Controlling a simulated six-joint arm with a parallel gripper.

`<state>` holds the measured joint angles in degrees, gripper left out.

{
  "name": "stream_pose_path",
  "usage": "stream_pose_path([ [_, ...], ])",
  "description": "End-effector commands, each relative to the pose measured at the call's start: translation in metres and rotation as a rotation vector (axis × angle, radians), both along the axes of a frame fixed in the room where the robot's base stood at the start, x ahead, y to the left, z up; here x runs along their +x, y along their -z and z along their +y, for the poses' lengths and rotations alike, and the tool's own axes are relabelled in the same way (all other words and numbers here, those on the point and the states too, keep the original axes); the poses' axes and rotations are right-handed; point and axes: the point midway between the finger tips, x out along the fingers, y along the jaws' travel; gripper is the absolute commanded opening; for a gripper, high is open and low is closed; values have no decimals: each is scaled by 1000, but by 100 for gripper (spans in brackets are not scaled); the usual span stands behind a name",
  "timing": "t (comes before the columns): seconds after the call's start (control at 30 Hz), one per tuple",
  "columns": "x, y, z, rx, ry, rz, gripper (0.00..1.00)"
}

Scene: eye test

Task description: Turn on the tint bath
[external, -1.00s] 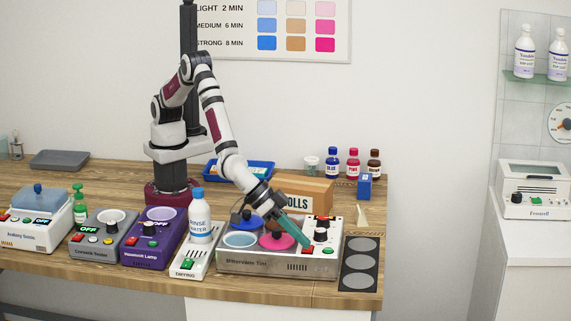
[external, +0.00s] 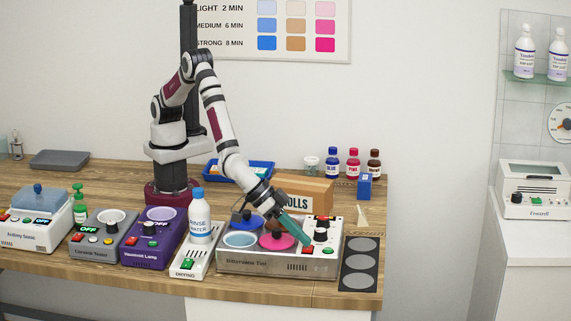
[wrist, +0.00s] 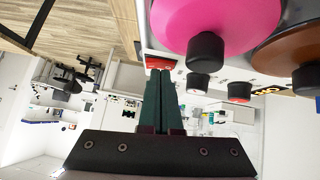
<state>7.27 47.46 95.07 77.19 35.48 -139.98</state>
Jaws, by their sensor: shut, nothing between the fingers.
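The tint bath (external: 262,266) is a grey-and-white unit at the right of the bench, with blue and pink lidded wells. Its right-hand panel has black knobs, a red button (external: 307,250) and a green button (external: 328,251). My gripper (external: 306,239) is shut and empty, its green fingers slanting down over the panel, tips close above the red button. In the wrist view the shut fingers (wrist: 160,74) end beside a red part (wrist: 157,63); I cannot tell if they touch. A small display (wrist: 267,92) with orange lettering, seemingly OFF, is partly hidden there.
A white drying unit (external: 186,265) with a rinse water bottle (external: 199,222) stands close on the left, then a purple lamp unit (external: 143,256). A dark tray with grey circles (external: 359,283) lies at the right. A cardboard box (external: 316,190) is behind.

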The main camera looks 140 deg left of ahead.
Motion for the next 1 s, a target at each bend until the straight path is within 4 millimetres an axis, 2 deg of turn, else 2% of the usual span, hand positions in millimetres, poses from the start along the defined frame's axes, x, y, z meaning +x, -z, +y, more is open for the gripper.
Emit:
stream_pose_path([
  [0.17, 0, -7, 0, 0, 0, -2, 0],
  [0.33, -3, -43, 4, -2, -2, -5, 0],
  [0.5, -28, -72, -17, 0, 2, -3, 0],
  [0.7, -50, -99, -34, 0, 1, -2, 0],
  [1.0, -60, -110, -41, 0, 0, 0, 0],
])
